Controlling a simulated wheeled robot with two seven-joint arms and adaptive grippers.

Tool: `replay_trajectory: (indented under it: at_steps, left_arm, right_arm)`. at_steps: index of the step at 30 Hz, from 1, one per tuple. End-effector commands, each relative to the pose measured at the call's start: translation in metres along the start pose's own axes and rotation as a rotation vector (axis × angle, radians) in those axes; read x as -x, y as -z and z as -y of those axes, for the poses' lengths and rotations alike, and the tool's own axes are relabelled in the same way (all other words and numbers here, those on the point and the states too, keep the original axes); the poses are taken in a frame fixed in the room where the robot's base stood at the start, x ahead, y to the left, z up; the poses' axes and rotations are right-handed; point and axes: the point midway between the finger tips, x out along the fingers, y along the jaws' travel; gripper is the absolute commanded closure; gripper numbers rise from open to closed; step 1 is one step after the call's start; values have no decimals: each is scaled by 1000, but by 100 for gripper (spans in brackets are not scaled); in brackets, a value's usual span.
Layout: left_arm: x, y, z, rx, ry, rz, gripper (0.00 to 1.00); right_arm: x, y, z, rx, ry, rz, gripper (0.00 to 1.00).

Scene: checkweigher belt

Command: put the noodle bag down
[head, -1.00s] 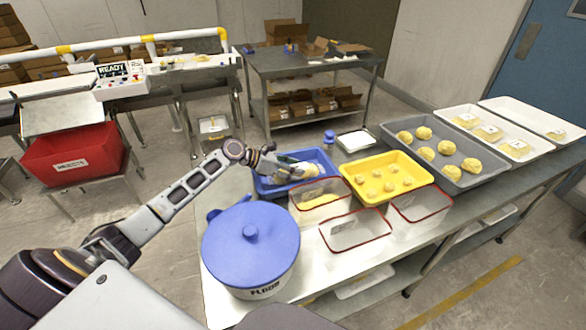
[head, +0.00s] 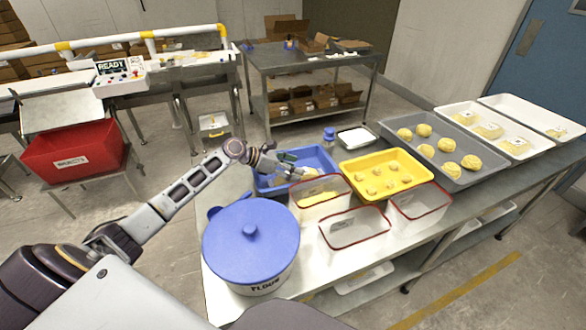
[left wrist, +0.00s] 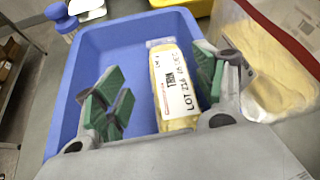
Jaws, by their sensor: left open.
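The noodle bag (left wrist: 174,88) is a pale yellow packet with a white printed label. It lies in the blue tray (left wrist: 98,48), towards the tray's right side in the left wrist view. In the head view the bag (head: 311,172) is partly hidden by my left gripper (head: 290,168). That gripper is open over the tray, its green-padded fingers on either side of the bag. The right finger is close to the bag; I cannot tell whether it touches. The left finger is well apart from it. My right gripper is not in view.
A clear red-rimmed bin (head: 320,196) stands close to the blue tray, with a yellow tray (head: 385,160) of dough pieces behind it. A blue-lidded flour tub (head: 250,245) stands in front.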

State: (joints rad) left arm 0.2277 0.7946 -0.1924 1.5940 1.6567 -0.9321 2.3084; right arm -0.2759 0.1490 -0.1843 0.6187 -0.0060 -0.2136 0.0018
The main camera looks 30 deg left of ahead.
Motion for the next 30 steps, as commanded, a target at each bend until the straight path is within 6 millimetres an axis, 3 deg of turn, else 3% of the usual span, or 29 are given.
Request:
replay_trajectory:
  at_steps: [12,30]
  left_arm:
    - [5,-10,2,-3,0,0,29]
    - [70,-10,1,1,-1,-1,29]
  right_arm:
    - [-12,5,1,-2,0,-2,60]
    - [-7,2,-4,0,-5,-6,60]
